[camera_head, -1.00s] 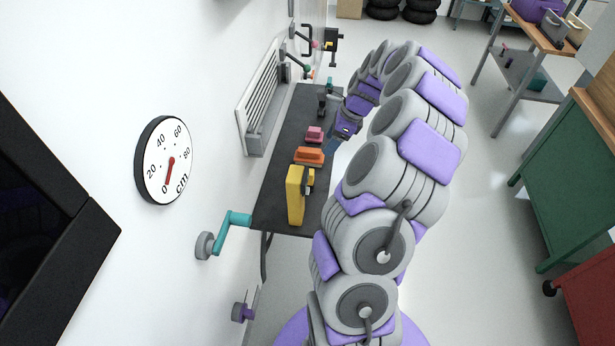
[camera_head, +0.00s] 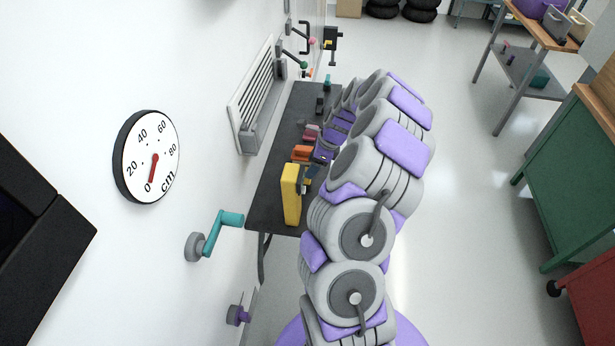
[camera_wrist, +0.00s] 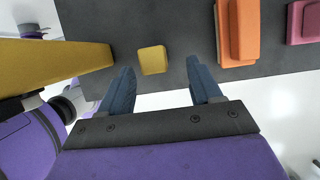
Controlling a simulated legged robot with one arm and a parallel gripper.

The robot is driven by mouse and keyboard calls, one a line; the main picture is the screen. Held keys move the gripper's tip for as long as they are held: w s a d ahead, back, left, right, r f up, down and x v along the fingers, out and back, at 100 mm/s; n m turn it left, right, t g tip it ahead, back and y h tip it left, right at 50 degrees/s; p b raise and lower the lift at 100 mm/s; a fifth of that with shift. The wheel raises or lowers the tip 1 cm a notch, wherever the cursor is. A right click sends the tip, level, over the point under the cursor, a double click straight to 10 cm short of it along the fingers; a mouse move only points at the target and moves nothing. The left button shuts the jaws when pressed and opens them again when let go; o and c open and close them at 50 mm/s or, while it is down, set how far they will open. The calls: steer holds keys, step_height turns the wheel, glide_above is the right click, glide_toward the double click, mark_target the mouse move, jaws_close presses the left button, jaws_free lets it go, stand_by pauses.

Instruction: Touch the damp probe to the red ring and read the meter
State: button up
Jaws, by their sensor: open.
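My gripper (camera_head: 312,174) is low over the dark table, next to a yellow upright slab (camera_head: 291,195). In the wrist view its two blue fingers (camera_wrist: 160,72) are apart, with a small yellow block (camera_wrist: 152,60) showing between and beyond their tips. The yellow slab fills the left of the wrist view (camera_wrist: 50,65). I cannot tell which thing is the damp probe, and I make out no red ring. A round white dial (camera_head: 148,157) marked in cm hangs on the wall; its red needle points close to 0.
An orange block (camera_head: 301,153) and a dark pink block (camera_head: 311,132) stand farther along the table (camera_head: 270,190). A teal crank (camera_head: 215,232) and a vent grille (camera_head: 255,95) are on the white wall. A green cabinet (camera_head: 565,180) stands right; the floor between is clear.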

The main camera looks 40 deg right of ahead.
mark_target(306, 179)
steer(key=x, duration=0.2)
steer(key=a+b+x, duration=0.1)
steer(key=x, duration=0.1)
steer(key=shift+r, duration=0.15)
steer(key=shift+a, duration=0.15)
steer(key=shift+d, duration=0.4)
steer(key=c, duration=0.6)
steer(key=shift+a, duration=0.3)
steer(key=c, duration=0.4)
